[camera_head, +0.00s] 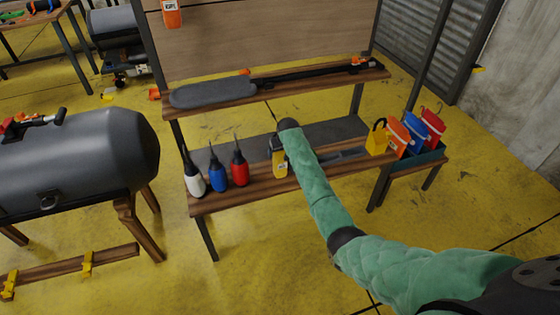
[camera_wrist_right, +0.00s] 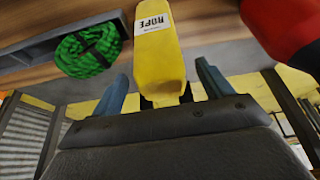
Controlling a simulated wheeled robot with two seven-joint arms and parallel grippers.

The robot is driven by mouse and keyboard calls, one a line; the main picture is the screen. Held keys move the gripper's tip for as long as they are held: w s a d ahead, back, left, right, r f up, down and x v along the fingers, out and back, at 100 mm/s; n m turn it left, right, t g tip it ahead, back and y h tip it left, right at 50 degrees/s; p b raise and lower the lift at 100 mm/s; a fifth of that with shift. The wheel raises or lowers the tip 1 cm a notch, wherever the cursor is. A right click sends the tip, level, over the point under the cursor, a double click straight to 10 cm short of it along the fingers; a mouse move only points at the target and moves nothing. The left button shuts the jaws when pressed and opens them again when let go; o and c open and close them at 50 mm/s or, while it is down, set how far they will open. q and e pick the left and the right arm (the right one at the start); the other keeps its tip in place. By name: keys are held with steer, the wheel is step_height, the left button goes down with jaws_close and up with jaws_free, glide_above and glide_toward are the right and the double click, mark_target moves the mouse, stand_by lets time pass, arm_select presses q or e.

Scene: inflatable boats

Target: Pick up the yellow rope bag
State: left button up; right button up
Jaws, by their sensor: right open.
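The yellow rope bag (camera_head: 281,168) stands on the lower wooden shelf of the bench, just right of the red bottle. In the right wrist view the rope bag (camera_wrist_right: 158,50) shows its white ROPE label and lies between the two blue-grey fingers. My right gripper (camera_wrist_right: 162,72) is open around it, with a gap visible beside each finger near the tips. In the head view my right gripper (camera_head: 278,143) is at the top of the bag, partly hidden by my green-sleeved arm. My left gripper is not in view.
White (camera_head: 194,178), blue (camera_head: 218,178) and red (camera_head: 239,168) bottles stand left of the bag. The red bottle (camera_wrist_right: 285,25) is close in the wrist view, as is a green rope coil (camera_wrist_right: 88,50). Another yellow bag (camera_head: 376,139) stands right. A paddle (camera_head: 213,92) lies on the upper shelf.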

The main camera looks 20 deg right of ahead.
steer(key=shift+x, duration=0.95)
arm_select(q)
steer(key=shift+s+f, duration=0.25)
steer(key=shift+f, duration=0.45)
arm_select(e)
steer(key=c, duration=1.7)
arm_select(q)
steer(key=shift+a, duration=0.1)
arm_select(e)
steer(key=shift+o, duration=0.2)
steer(key=shift+r, duration=0.15)
